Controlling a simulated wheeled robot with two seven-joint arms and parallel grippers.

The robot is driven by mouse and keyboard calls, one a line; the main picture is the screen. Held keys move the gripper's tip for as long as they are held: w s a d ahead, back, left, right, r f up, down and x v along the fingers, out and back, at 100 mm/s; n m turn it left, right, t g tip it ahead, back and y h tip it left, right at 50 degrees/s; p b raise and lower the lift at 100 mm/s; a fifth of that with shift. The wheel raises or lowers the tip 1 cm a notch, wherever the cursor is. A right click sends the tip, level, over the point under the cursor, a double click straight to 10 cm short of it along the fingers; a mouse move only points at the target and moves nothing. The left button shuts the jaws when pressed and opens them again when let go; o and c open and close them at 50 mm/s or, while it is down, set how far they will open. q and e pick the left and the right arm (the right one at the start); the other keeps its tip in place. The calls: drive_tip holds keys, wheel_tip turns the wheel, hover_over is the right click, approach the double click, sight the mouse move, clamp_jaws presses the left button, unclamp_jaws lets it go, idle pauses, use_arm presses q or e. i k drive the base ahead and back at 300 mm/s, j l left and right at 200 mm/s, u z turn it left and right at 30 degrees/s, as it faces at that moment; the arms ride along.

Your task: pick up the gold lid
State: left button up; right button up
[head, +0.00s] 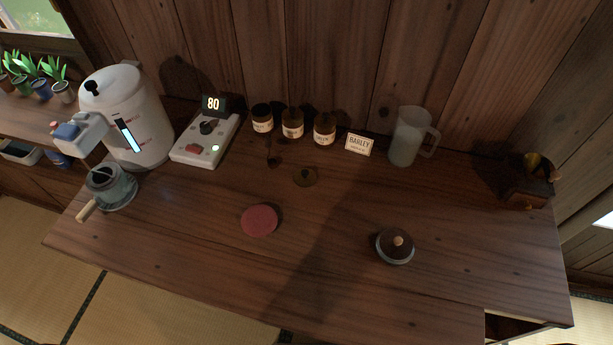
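Neither my left nor my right gripper is in view.
Behind it stand several labelled jars (293,122), a BARLEY card (359,145) and a frosted pitcher (407,137). A white dispenser (130,110) stands left.

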sight(304, 178)
drive_tip(key=k+j+z, duration=0.5)
drive_tip(key=j+z, duration=0.2)
drive_tip(key=k+j+z, duration=0.35)
